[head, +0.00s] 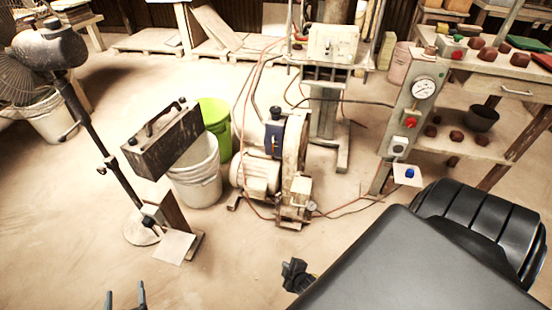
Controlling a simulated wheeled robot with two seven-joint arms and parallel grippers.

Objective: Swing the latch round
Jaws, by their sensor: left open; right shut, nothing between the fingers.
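I cannot pick out the latch with certainty in the head view. A worn machine with a motor (256,172) stands on the floor in the middle, with a dark blue part (273,138) on its upper side. A post with a gauge (424,88), a red button (411,123) and a blue knob (410,173) on a pale plate stands at the right. My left gripper (125,297) is open and empty at the bottom left edge, apart from everything. My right gripper (297,275) is shut and empty below the machine, apart from it.
A dark metal box (165,140) sits above a white bucket (196,180), beside a green bucket (215,118). A fan stand (90,120) is at left. A workbench (480,70) is at the right. Hoses lie around the machine. The floor at front left is mostly clear.

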